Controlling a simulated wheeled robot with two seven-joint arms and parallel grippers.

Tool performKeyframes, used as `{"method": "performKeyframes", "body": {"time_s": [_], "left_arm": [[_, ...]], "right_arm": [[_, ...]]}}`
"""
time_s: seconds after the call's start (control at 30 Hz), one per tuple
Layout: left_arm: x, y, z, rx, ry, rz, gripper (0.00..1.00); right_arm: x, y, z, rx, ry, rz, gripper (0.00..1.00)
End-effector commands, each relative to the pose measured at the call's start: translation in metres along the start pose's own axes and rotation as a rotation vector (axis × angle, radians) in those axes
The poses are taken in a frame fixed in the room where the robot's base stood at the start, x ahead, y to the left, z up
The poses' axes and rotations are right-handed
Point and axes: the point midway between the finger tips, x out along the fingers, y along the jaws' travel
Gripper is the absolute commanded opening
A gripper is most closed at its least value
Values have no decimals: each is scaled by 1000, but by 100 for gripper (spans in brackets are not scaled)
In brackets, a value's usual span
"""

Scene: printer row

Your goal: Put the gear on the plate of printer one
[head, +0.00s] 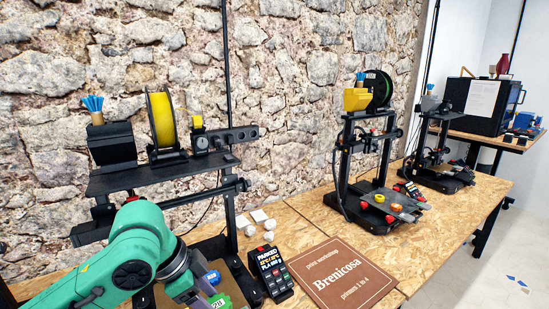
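My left arm (135,245) reaches in from the lower left, in front of the nearest printer (160,175). Its gripper fingers do not show, and the arm hides much of that printer's lower part and plate. A small blue piece (212,278) and a green piece with a number on it (220,300) show just right of my wrist. I cannot make out a gear for certain. A farther printer (365,180) has a plate (410,203) with several small red, yellow and orange pieces on it. My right gripper is not in view.
A third printer (437,165) stands farther right. Bare bench shows between the first two printers.

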Motion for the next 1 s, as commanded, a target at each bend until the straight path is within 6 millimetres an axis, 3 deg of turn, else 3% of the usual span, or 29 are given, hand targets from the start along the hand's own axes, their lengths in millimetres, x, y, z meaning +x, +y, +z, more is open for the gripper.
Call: {"method": "performKeyframes", "body": {"time_s": [0.37, 0.63, 0.8, 1.0], "left_arm": [[56, -2, 34, -297, -4, -114, 11], [111, 18, 89, -756, -8, -296, 11], [122, 33, 118, -1011, -3, -410, 11], [121, 35, 124, -1063, 1, -438, 11]], "right_arm": [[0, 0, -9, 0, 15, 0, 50], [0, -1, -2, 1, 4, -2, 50], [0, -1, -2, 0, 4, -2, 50], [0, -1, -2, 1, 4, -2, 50]]}}
